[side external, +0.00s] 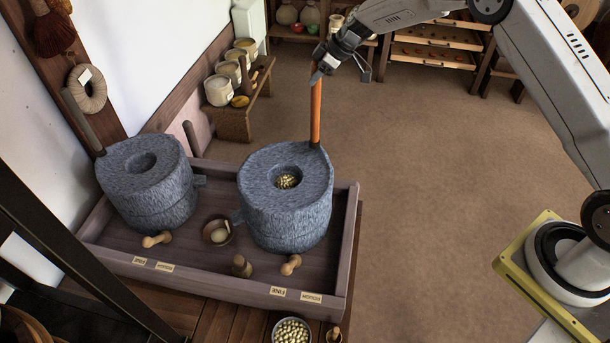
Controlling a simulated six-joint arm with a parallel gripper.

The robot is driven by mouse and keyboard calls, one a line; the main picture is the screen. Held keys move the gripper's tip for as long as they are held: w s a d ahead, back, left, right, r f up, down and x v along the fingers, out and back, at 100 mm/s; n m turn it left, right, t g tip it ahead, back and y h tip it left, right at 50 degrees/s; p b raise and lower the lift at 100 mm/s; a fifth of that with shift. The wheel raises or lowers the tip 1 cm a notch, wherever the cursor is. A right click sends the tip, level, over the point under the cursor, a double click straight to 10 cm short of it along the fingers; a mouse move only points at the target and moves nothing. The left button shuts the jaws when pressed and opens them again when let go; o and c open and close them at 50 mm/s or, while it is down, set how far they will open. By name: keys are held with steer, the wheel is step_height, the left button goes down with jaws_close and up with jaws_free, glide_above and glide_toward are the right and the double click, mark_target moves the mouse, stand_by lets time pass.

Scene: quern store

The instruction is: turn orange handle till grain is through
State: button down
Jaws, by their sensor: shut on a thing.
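The orange handle (316,112) stands upright on the far right rim of the right-hand stone quern (262,213). My gripper (318,75) is shut on the handle near its top end. Pale yellowish grain (287,182) lies in the hopper hole at the middle of that quern's top stone. The quern sits in the right part of a wooden trough (345,240). The spout on its left side points toward the other quern. How deep the grain goes in the hole is hidden.
A second stone quern (150,205) with a grey handle (84,125) stands at left in the trough. A bowl of grain (291,331) stands in front. A bench with jars (218,91) is behind.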

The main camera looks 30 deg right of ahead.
steer(key=shift+w+a+r, duration=0.1)
steer(key=shift+w+a, duration=0.25)
steer(key=shift+w, duration=0.35)
steer(key=shift+w+a+r, duration=0.1)
steer(key=shift+w+a, duration=0.25)
steer(key=shift+w, duration=0.35)
steer(key=shift+w+a, duration=0.35)
steer(key=shift+w, duration=0.35)
steer(key=shift+w, duration=0.1)
steer(key=shift+w+a, duration=1.65)
